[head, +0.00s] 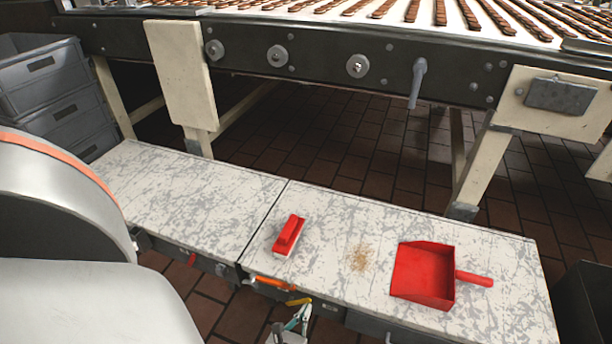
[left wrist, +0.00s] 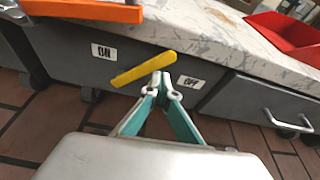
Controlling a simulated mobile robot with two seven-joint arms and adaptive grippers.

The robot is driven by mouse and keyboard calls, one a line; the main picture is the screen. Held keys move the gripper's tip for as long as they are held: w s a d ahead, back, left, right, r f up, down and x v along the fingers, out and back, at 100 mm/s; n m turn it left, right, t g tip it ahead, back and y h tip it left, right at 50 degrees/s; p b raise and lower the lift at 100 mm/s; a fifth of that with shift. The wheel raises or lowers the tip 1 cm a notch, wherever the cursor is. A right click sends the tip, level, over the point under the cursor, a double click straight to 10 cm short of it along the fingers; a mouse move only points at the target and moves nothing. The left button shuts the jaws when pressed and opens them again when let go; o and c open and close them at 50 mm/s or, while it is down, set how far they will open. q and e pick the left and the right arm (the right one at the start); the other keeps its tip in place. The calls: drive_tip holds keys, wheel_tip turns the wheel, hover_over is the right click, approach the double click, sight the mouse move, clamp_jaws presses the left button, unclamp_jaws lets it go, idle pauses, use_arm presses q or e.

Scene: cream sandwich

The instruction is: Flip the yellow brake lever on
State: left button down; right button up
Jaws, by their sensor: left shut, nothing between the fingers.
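The yellow brake lever (left wrist: 143,69) is on the dark side of the bench, between an ON label (left wrist: 103,51) on its left and an OFF label (left wrist: 190,82) on its right. In the left wrist view it slants, left end low and right end high. It also shows small in the head view (head: 298,301). My left gripper (left wrist: 161,84) is shut and empty, its teal and grey fingertips just below the right part of the lever. I cannot tell whether they touch it. In the head view the left gripper (head: 301,319) is at the bench's front edge. My right gripper is not in view.
On the bench top (head: 190,190) are a red brush (head: 289,235), crumbs (head: 360,257) and a red dustpan (head: 423,272). A conveyor (head: 320,66) stands behind; grey crates (head: 45,75) are at left.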

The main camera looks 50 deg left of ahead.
use_arm(q)
drive_tip(key=shift+s+a+r+n+t+h, duration=0.3)
drive_tip(key=shift+s+a+r+n+h, duration=0.1)
drive_tip(key=shift+a+r+n, duration=0.45)
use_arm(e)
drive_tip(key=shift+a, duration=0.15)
